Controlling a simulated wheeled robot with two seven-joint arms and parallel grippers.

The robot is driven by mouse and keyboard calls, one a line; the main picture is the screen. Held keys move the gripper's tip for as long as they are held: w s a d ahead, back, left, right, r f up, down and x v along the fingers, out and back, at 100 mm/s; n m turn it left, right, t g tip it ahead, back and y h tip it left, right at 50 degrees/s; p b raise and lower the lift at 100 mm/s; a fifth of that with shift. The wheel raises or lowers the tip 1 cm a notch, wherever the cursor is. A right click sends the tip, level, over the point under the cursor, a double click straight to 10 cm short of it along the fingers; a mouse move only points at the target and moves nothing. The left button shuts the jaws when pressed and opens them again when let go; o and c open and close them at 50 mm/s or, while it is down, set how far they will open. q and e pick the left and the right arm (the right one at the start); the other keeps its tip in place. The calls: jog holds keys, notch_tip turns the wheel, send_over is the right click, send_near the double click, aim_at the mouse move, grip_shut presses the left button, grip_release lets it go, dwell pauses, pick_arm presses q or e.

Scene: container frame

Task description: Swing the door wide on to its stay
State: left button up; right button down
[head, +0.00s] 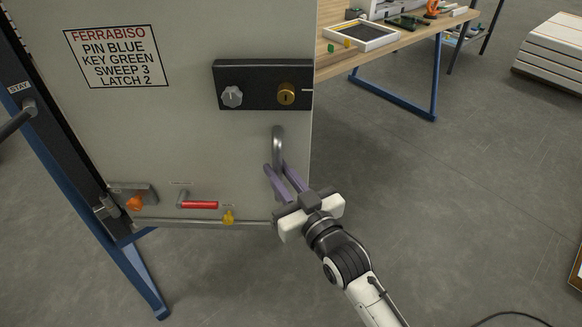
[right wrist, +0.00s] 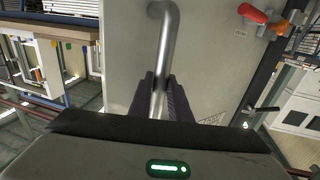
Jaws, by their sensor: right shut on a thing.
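The grey door (head: 190,140) fills the left half of the head view, with its free edge at the right and no frame post showing beside that edge. Its steel bar handle (head: 278,145) also shows in the right wrist view (right wrist: 163,40). My right gripper (head: 275,175) is shut on the handle, with its two fingers on either side of the bar. At the far left is a plate marked STAY (head: 18,88) on the dark frame post, with a dark rod-like part (head: 18,120) below it. My left gripper is not in view.
The door carries a black lock plate (head: 262,84), an orange knob (head: 134,203), a red lever (head: 198,205) and a yellow tab (head: 229,216). A wooden table (head: 390,50) with blue legs stands behind at the right.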

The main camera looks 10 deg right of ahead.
jog(key=shift+s+a, duration=0.55)
jog(key=shift+s, duration=0.1)
jog(key=c, duration=1.6)
grip_release()
jog(key=shift+a, duration=0.1)
jog(key=shift+c, duration=0.2)
jog(key=shift+d, duration=0.2)
